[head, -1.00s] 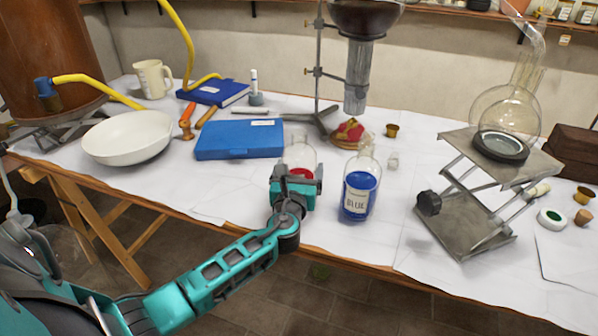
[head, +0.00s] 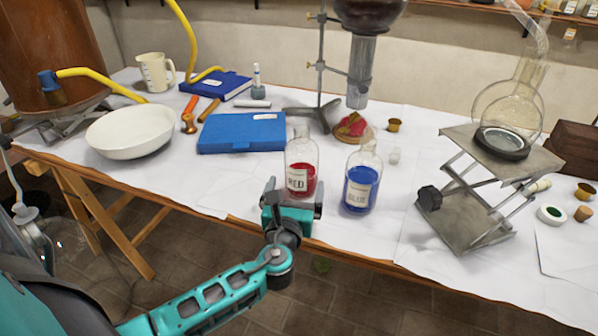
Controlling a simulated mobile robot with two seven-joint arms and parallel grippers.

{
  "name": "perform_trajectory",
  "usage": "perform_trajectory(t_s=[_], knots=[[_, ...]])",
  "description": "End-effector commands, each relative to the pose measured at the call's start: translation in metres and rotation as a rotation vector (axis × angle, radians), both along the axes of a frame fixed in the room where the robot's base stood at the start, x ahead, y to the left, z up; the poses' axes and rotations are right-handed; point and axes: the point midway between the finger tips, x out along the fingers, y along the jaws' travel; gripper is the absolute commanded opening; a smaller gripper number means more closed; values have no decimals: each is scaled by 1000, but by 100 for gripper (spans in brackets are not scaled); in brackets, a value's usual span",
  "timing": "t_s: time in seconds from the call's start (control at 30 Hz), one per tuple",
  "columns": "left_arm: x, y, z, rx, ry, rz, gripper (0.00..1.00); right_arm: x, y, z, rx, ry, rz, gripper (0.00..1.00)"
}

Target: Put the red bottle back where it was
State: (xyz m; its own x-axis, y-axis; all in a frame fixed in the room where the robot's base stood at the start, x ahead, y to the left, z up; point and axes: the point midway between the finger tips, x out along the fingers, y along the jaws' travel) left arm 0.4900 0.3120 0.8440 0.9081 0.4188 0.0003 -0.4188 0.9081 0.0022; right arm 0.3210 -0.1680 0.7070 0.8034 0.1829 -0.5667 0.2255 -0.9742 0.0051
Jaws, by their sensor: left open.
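The red bottle (head: 301,166) is clear glass with red liquid and a label reading RED. It stands upright on the white-covered table, near the front edge. The blue bottle (head: 361,180), labelled BLUE, stands upright just to its right, a small gap apart. My left gripper (head: 293,194) is in front of the red bottle, low, at the table's front edge. It is open and appears clear of the bottle, though its jaws overlap the bottle's lower part in the picture. My right gripper is not in view.
A blue case (head: 242,133) lies behind and left of the red bottle. A metal lab jack (head: 478,190) holding a round flask stands to the right. A stand (head: 322,75) rises behind the bottles. A white bowl (head: 131,132) sits at the left. Table left of the red bottle is clear.

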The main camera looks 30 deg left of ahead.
Motion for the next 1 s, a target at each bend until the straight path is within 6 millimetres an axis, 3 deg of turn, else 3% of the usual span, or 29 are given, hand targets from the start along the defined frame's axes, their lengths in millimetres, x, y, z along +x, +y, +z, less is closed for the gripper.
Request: perform_trajectory(t_s=[0.1, 0.27, 0.83, 0.93, 1.0], knots=[[-17, -8, -1, -2, 1, 0, 100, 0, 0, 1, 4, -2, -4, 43], [-28, -13, 0, -2, -1, 1, 100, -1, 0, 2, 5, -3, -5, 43], [-30, -14, 0, -5, -1, 2, 100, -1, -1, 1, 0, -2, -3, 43], [-35, -12, -2, -85, -12, 25, 100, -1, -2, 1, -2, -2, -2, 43], [-44, -8, -6, -237, -33, 71, 100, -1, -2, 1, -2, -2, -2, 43]])
